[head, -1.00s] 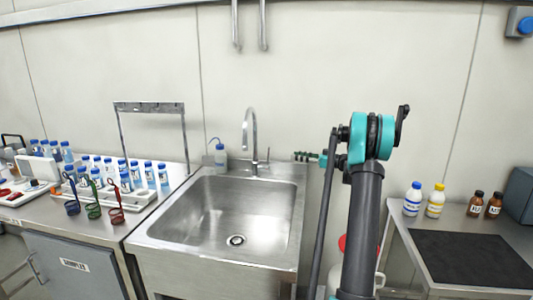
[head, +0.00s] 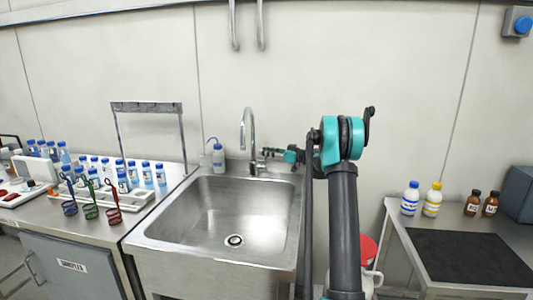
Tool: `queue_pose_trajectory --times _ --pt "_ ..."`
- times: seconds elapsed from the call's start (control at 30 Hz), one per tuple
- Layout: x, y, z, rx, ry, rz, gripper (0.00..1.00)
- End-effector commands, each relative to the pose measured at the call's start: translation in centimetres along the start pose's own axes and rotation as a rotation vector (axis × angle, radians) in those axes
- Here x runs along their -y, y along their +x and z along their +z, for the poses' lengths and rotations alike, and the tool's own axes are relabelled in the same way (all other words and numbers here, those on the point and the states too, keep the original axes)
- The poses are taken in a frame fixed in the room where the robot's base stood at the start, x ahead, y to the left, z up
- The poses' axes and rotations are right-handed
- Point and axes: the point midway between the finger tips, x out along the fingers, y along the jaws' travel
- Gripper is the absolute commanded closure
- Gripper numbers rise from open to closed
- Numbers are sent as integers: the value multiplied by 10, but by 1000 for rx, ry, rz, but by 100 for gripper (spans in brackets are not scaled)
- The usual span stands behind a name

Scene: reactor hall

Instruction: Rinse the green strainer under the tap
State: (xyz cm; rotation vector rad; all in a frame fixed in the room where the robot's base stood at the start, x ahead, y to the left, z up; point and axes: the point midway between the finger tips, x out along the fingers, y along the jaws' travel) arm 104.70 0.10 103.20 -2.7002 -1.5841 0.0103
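The green strainer (head: 90,212) is at the front edge of the left bench, between a blue strainer (head: 69,208) and a red strainer (head: 113,214). The tap (head: 247,130) is a curved metal spout at the back of the steel sink (head: 165,222). My gripper (head: 268,152) is by the wall behind the sink's back right corner, just right of the tap in the picture. It points left, far from the green strainer. It is too small to tell whether its fingers are open or shut. I see nothing in it.
A blue-capped wash bottle (head: 218,158) stands left of the tap. A metal rack frame (head: 147,107) and several blue-capped bottles stand on the left bench. On the right are a black mat (head: 470,257) and several bottles. The sink basin is empty.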

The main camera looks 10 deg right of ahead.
Motion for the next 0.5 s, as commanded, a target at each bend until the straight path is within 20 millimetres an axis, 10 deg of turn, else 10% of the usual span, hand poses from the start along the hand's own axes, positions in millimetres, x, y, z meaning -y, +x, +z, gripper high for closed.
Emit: queue_pose_trajectory --times 0.2,0.5 --pt "0 0 0 0 0 0 70" --pt "0 0 0 0 0 0 100"
